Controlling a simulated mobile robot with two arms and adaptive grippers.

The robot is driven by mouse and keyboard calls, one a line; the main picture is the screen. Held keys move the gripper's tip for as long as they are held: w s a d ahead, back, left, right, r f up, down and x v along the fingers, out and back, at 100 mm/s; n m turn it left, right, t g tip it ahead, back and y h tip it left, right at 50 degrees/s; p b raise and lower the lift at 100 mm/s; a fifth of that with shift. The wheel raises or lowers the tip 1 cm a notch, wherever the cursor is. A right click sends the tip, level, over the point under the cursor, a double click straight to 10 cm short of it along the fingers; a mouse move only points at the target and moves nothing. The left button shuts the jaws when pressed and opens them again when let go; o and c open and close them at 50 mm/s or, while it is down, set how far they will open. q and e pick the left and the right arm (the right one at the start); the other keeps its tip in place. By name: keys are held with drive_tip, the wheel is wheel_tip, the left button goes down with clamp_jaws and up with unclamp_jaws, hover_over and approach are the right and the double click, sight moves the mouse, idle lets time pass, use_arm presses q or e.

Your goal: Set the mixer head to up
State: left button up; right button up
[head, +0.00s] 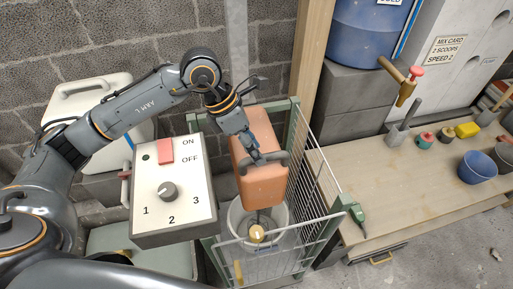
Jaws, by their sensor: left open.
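The mixer head (262,187) is an orange block with a dark grey handle (282,160) across its front. It is in the middle of the head view, inside a wire guard cage (325,128). A shaft below it reaches down into a pale bucket (277,222), with a round tan part (256,234) at its lower end. My left gripper (258,158) is open and right at the handle. Whether its fingers touch the handle or are around it, I cannot tell. My right gripper is not in view.
A control box (186,207) with a red ON/OFF switch (165,151) and a 1-2-3 knob (168,191) stands left of the cage. A wooden bench (385,190) with small pots and a blue bucket (478,168) is at right. A wooden post (306,60) rises behind the cage.

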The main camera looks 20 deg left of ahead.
use_arm(q)
drive_tip(key=shift+x, duration=0.85)
clamp_jaws()
wheel_tip(320, 180, up, 26)
drive_tip(key=p, duration=0.8)
drive_tip(key=shift+w, duration=0.15)
unclamp_jaws()
drive_tip(key=shift+f, duration=0.15)
